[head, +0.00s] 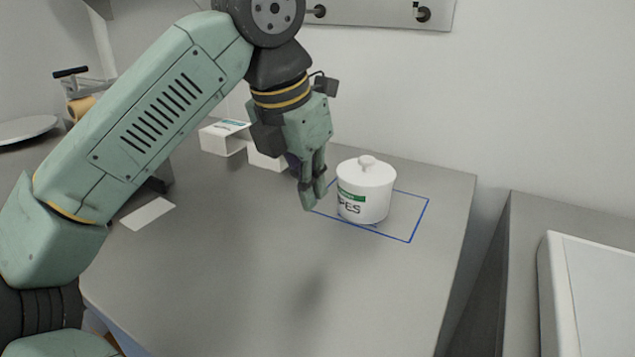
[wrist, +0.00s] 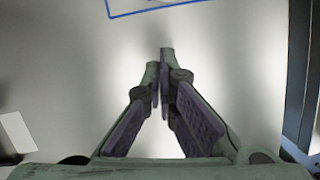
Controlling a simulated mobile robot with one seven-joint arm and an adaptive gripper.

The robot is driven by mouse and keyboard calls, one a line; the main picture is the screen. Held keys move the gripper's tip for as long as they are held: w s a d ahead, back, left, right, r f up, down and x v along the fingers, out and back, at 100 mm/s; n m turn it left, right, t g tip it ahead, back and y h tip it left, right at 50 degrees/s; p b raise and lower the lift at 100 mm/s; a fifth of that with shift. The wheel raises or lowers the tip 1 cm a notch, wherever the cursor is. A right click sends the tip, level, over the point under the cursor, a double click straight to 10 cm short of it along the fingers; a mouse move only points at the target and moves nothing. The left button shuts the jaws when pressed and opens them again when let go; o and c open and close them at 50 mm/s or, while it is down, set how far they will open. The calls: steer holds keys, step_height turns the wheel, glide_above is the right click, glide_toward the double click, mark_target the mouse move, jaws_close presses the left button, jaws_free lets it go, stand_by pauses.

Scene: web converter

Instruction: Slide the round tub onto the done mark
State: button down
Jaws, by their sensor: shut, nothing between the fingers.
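The round tub (head: 378,204) is white with a knobbed lid and a green label band above dark letters, partly seen as "PES". It stands upright on the grey worktop, in the left part of the blue outlined mark (head: 419,220), with its base close to the front line. Bare surface shows inside the mark to its right. My gripper (head: 311,204) is shut and empty, pointing down just left of the tub; whether it touches is unclear. The wrist view shows the closed fingertips (wrist: 164,58) and part of the blue outline (wrist: 150,10); the tub is not clearly seen there.
White boxes (head: 223,138) stand at the back left behind my gripper. A white card (head: 148,213) lies flat at the left. The worktop front (head: 250,270) is clear. A gap separates its right edge from another grey unit (head: 525,250).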

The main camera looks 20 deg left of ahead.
mark_target(345, 202)
steer(key=x, duration=0.6)
steer(key=w, duration=0.1)
steer(key=w+d+p, duration=0.1)
steer(key=w, duration=0.1)
steer(key=shift+d+f+p, duration=0.2)
steer(key=shift+f+p, duration=0.1)
steer(key=shift+p, duration=0.05)
steer(key=shift+w+d+f, duration=0.1)
steer(key=shift+w+d, duration=0.05)
steer(key=shift+w, duration=0.3)
steer(key=shift+w+d, duration=0.25)
steer(key=shift+w, duration=0.4)
steer(key=shift+w+d, duration=0.25)
steer(key=shift+w, duration=0.35)
steer(key=shift+s, duration=0.1)
